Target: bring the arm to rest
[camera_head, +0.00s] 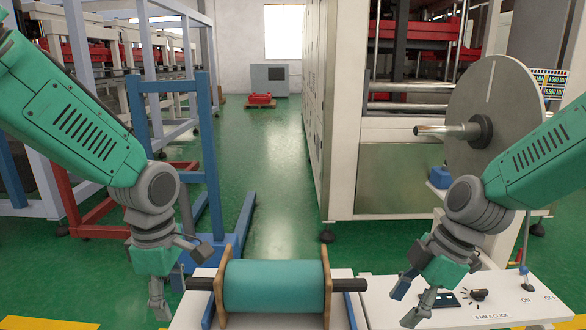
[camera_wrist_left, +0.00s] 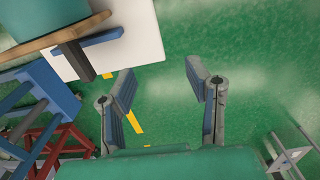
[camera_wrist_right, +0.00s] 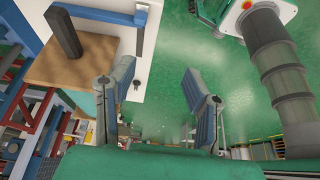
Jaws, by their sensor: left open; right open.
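My left gripper (camera_head: 181,276) hangs in the head view just left of a teal roll (camera_head: 273,286). In the left wrist view its two fingers (camera_wrist_left: 162,85) are spread, with only green floor between them. My right gripper (camera_head: 407,298) is right of the roll, over the white surface. In the right wrist view its fingers (camera_wrist_right: 157,85) are also spread and empty. The roll lies level between two wooden end plates (camera_head: 327,285), with dark shaft ends (camera_head: 348,285) sticking out on both sides.
The roll rests over a white table (camera_head: 190,312). A control panel (camera_head: 520,299) with a dark knob is at the right. A large grey disc (camera_head: 497,90) with a shaft stands behind it. A blue frame (camera_head: 213,150) stands at the left. The green aisle (camera_head: 272,150) is clear.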

